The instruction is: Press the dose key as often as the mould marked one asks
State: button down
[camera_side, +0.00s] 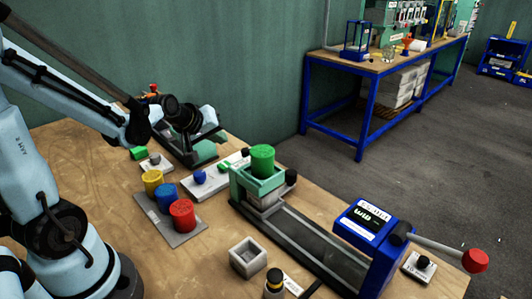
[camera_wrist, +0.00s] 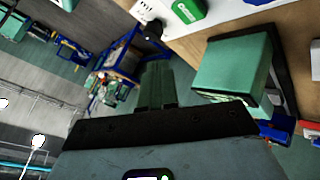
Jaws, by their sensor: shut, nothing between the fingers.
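My gripper (camera_wrist: 158,82) points away over the bench in the wrist view, its fingers together with nothing between them. In the side view, my wrist is at the upper left above the rear press (camera_side: 200,148), and my fingertips cannot be made out. Small plates with round keys lie on the bench: a black key (camera_side: 154,159), a blue key (camera_side: 199,177) and another black key (camera_side: 424,262) at the right. I cannot tell which is the dose key. An open grey square mould (camera_side: 248,258) stands at the front. No mould marking one is legible.
A large press (camera_side: 310,240) with a blue head and red-knobbed lever fills the right, with a green cylinder (camera_side: 262,160) on its far end. Yellow, blue and red cylinders (camera_side: 182,213) stand on a grey tray. A blue-framed workbench (camera_side: 390,68) is behind.

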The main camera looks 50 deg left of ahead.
aim_at(222, 166)
jog(key=shift+r, duration=0.1)
dwell(0.6)
notch_tip(222, 166, up, 4)
jog(key=shift+f, duration=0.2)
jog(key=shift+f, duration=0.15)
jog(key=shift+f, duration=4.25)
jog(key=shift+f, duration=0.1)
jog(key=shift+f, duration=0.35)
